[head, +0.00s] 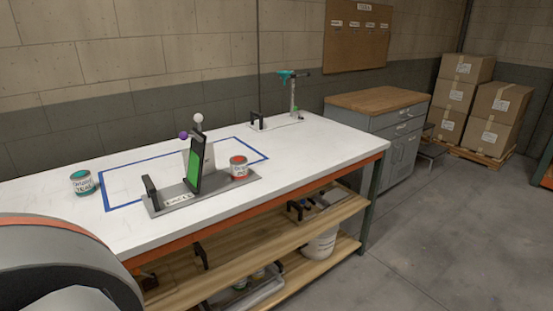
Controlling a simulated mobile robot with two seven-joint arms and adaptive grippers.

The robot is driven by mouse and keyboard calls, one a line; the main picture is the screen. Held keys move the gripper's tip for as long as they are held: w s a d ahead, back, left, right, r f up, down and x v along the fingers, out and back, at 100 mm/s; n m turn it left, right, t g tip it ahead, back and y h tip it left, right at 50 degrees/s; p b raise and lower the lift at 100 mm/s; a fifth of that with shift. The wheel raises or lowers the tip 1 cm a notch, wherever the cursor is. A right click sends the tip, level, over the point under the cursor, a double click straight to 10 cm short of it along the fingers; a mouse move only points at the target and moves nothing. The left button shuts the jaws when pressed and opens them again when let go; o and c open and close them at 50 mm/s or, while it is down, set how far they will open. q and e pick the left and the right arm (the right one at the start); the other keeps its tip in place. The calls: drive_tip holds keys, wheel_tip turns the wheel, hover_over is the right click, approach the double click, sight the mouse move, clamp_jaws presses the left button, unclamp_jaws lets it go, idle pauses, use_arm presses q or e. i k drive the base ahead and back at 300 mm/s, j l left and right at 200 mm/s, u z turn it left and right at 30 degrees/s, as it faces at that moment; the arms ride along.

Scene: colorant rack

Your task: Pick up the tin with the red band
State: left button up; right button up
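The tin with the red band (239,167) stands upright on the right end of a grey base plate (215,190) on the white workbench. A green panel in a dark frame (195,164) stands upright on the same plate, left of the tin. A second tin, with a teal band (82,182), stands on the bench to the left, outside the blue outline. Neither of my grippers is in view. Nothing hides the front of the red-banded tin.
The white workbench (310,151) has clear room right of the tin. A stand with a teal tool (293,95) is at its far end. A grey cabinet (390,125) and stacked boxes (465,95) stand beyond. Lower shelves hold a white bucket (320,245).

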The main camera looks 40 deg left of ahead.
sight(238, 168)
drive_tip(key=i+u, duration=0.25)
drive_tip(key=i, duration=0.15)
drive_tip(key=i+l+u, duration=0.5)
drive_tip(key=i, duration=0.25)
drive_tip(key=i+l+u, duration=0.1)
drive_tip(key=u, duration=0.3)
drive_tip(key=i+l+u, duration=0.2)
drive_tip(key=u, duration=0.15)
drive_tip(key=i+l+u, duration=0.2)
drive_tip(key=u, duration=0.2)
